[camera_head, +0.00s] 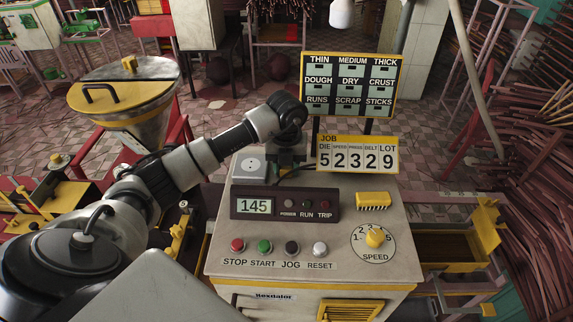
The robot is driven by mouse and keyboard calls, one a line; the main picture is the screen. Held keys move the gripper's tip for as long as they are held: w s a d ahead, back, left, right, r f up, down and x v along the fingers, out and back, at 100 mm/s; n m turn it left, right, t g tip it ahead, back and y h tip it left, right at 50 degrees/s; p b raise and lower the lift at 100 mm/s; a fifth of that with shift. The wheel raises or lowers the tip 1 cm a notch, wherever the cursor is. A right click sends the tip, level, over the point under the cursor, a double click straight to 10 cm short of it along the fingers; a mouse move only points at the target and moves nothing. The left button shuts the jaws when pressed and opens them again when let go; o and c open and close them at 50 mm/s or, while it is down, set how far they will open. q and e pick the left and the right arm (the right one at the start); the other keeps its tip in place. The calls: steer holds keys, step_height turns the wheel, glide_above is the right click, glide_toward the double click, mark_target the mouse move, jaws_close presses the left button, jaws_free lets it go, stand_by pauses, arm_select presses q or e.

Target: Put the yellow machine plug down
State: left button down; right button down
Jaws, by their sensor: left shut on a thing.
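My left arm reaches in from the left over the control console (400,240). My left gripper (287,157) points down at the console's back edge, just right of the white socket (249,166). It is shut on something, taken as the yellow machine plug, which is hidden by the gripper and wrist. I cannot tell whether the plug touches the console top. My right gripper is not in view.
The console carries a display (255,206), several buttons, a yellow speed knob (375,237) and a ribbed yellow block (373,201). A number board (358,155) stands at its back right. A yellow-lidded hopper (125,95) is at left. Stick bundles (535,200) fill the right.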

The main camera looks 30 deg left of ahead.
arm_select(q)
steer(key=c, duration=0.7)
jaws_free()
steer(key=shift+r+p, duration=0.45)
steer(key=shift+p, duration=0.05)
step_height(320, 180, up, 7)
steer(key=b, duration=0.3)
steer(key=shift+f, duration=0.15)
steer(key=shift+r, duration=2.75)
